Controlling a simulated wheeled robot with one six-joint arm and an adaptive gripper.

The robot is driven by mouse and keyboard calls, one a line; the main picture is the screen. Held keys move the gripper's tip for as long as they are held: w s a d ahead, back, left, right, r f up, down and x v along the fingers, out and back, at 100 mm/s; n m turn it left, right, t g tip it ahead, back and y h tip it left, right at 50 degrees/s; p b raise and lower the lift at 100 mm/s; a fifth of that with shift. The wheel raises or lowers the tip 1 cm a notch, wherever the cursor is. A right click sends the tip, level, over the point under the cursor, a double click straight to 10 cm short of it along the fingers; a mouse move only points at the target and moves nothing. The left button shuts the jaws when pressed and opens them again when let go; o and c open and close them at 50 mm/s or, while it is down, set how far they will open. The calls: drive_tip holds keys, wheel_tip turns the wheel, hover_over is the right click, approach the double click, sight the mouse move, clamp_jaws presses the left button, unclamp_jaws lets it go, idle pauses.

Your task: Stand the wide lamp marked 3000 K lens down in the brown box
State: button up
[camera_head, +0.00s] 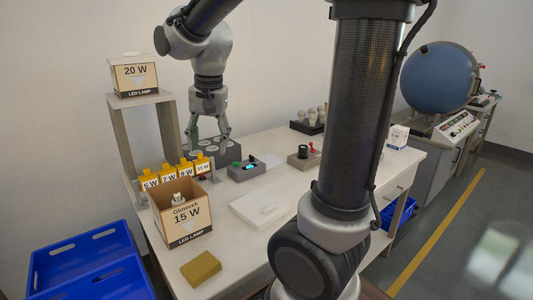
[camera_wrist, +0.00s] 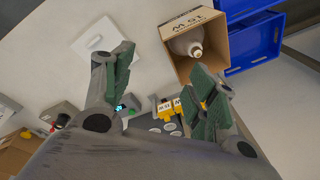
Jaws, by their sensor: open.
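The brown box (camera_head: 182,227), marked Glowvek 15 W, stands open-topped at the table's front left. A pale lamp (camera_head: 178,199) is inside it, its small end up. In the wrist view the box (camera_wrist: 221,64) shows the lamp (camera_wrist: 187,42) inside, its metal cap towards the camera. The lamp's lower end is hidden, and no 3000 K mark can be read. My gripper (camera_head: 208,139) is open and empty, pointing down over the burn-in rack behind the box. In the wrist view my gripper (camera_wrist: 160,75) shows both fingers spread apart, with nothing between them.
The dark rack (camera_head: 222,156) has yellow tags (camera_head: 169,171) in front. A 20 W box (camera_head: 134,76) sits on a shelf at left. A device with a lit display (camera_head: 246,168), a white plate (camera_head: 262,208) and a tan block (camera_head: 201,268) lie on the table. Blue crates (camera_head: 85,262) stand at left.

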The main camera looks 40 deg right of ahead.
drive_tip(key=s+d+n+t, duration=0.1)
drive_tip(key=s+d+n, duration=0.2)
drive_tip(key=s, duration=0.5)
drive_tip(key=s+d+n+t, duration=0.1)
drive_tip(key=s+d+n, duration=0.3)
drive_tip(key=s, duration=0.5)
drive_tip(key=shift+r+n+t, duration=0.3)
drive_tip(key=shift+n, duration=0.3)
drive_tip(key=shift+d, duration=0.1)
